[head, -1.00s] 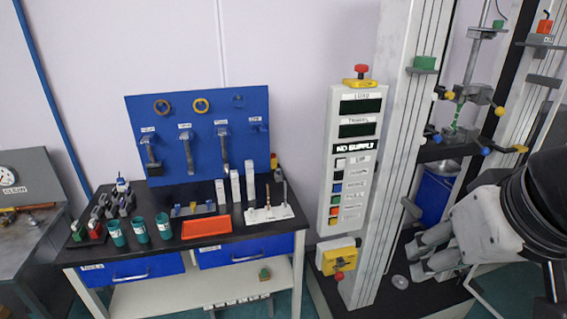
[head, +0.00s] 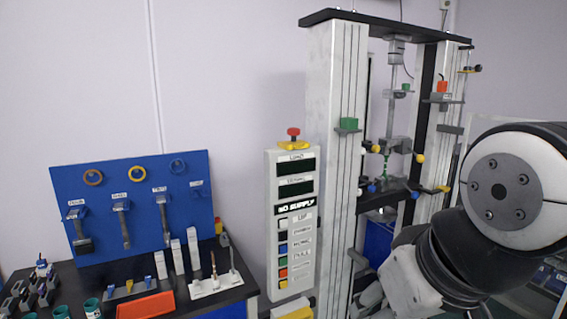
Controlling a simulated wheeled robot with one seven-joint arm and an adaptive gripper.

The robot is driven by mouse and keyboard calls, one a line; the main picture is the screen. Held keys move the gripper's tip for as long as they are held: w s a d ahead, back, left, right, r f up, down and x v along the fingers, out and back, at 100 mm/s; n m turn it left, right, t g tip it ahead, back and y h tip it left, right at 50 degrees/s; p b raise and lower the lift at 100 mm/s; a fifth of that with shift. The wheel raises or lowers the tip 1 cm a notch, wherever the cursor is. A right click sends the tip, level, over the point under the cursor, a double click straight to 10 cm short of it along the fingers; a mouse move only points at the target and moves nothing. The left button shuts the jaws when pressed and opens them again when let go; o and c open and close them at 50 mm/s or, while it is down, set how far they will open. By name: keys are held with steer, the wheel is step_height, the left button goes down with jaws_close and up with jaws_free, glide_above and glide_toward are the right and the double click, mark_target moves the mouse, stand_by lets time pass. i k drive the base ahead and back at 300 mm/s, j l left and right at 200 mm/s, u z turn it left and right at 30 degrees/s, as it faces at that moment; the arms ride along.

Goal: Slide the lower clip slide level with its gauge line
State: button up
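The test frame (head: 336,80) stands right of centre in the head view. A rail at its far right carries a dark upper clip (head: 471,69) and a lower arm with a yellow end (head: 443,188); I cannot tell for sure which part is the lower clip slide. The gauge line is too small to make out. A green specimen (head: 386,162) hangs between the grips in the middle of the frame. My gripper (head: 368,293) is low at the frame's front, below these parts, and partly cut off. Its finger opening cannot be made out.
The control panel (head: 270,220) stands left of the frame. A green block (head: 348,124) sits on the left column and an orange one (head: 442,87) on the right column. A blue tool board (head: 105,180) and a bench with an orange tray (head: 146,305) are at left.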

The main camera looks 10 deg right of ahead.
mark_target(370, 187)
steer(key=u, duration=0.5)
steer(key=z, duration=1.2)
